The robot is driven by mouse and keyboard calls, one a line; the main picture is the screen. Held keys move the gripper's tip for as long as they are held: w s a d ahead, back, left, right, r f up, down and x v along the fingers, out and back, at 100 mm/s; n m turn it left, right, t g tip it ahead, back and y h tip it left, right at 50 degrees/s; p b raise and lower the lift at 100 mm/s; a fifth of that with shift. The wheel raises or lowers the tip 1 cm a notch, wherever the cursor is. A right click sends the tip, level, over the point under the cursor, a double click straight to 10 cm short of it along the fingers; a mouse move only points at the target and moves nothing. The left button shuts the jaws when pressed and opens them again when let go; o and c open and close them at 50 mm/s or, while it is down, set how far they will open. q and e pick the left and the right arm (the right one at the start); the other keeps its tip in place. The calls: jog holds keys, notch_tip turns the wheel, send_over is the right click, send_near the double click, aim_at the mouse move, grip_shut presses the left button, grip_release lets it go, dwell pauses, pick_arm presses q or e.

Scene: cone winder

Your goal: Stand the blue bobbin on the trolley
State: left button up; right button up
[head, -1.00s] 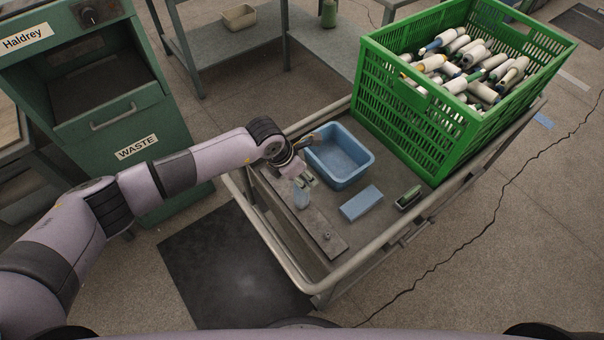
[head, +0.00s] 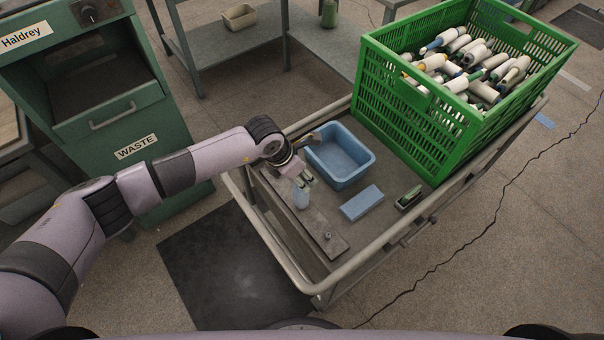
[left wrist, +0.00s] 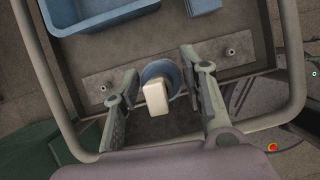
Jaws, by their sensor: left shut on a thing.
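The blue bobbin (head: 301,198) is pale blue and looks upright at the trolley's near left side, over or on a grey metal plate. My left gripper (head: 305,181) is shut on it from above. In the left wrist view the bobbin (left wrist: 156,98) shows a cream end and a blue round rim between the two fingers of my left gripper (left wrist: 160,84). I cannot tell whether its base touches the plate. The trolley (head: 282,262) has a grey deck and a tubular rail. My right gripper is not in view.
On the trolley are a blue tray (head: 368,169), a blue block (head: 362,203), a small green-and-dark tool (head: 409,196) and a green crate (head: 405,125) of bobbins. The metal plate (head: 325,236) carries small studs. A green waste bin (head: 140,165) stands to the left.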

pick_arm(q)
jog(key=o, duration=1.1)
jog(key=shift+o, duration=0.4)
jog(key=o, duration=0.6)
jog(key=shift+c, duration=0.2)
jog(key=shift+r, duration=0.1)
jog(key=shift+s+a+r+p, duration=0.1)
jog(key=shift+a+r+p, duration=0.15)
jog(key=shift+r+p, duration=0.4)
jog(key=p+v, duration=0.5)
jog(key=v, duration=0.1)
jog(key=shift+r, duration=0.2)
jog(key=shift+s+a, duration=0.1)
